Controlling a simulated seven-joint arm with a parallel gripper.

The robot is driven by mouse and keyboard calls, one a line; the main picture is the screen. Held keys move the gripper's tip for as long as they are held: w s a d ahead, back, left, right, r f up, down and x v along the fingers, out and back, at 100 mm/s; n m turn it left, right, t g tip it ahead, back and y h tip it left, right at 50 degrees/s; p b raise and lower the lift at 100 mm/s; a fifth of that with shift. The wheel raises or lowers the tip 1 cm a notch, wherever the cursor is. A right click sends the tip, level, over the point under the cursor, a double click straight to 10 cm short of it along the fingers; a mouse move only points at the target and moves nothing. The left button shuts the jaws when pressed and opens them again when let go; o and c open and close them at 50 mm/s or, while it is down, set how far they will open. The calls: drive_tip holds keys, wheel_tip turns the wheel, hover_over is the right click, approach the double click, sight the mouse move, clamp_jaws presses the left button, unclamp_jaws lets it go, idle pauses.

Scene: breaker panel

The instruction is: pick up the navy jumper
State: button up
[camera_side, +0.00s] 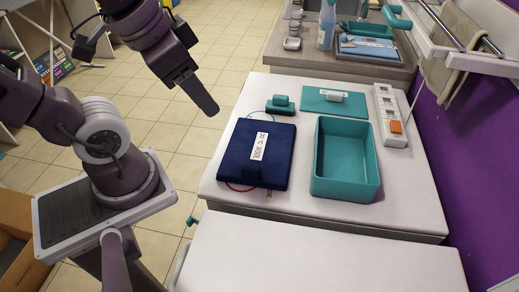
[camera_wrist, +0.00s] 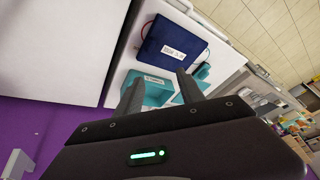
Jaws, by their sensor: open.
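A flat navy case (camera_side: 243,150) with a white label lies on the white table. It also shows in the wrist view (camera_wrist: 165,38). I cannot tell which of these is the navy jumper; part of the wires is hidden by the case. My gripper (camera_side: 208,104) is raised to the left of the case, apart from it. In the wrist view my gripper (camera_wrist: 157,82) is open and empty.
An open teal bin (camera_side: 319,180) stands right of the case. A teal flat piece (camera_side: 316,102) and a white power strip (camera_side: 385,110) with an orange switch lie behind. A rail (camera_side: 450,35) with a cloth is at the right wall. The white table front (camera_side: 320,265) is clear.

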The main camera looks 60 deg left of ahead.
drive_tip(key=w+a+f+m+g+y, duration=0.1)
drive_tip(key=w+a+f+m+g, duration=0.15)
drive_tip(key=w+f, duration=0.35)
drive_tip(key=m+g+h, duration=0.2)
drive_tip(key=m+g, duration=0.1)
drive_tip(key=m, duration=0.3)
hover_over(251, 167)
drive_tip(key=shift+t, duration=0.25)
drive_tip(key=f, duration=1.1)
drive_tip(key=shift+w+d, duration=0.15)
drive_tip(key=shift+w, duration=0.15)
drive_tip(key=f, duration=0.6)
drive_tip(key=shift+s+f, duration=0.2)
drive_tip(key=shift+s, duration=0.1)
clamp_jaws()
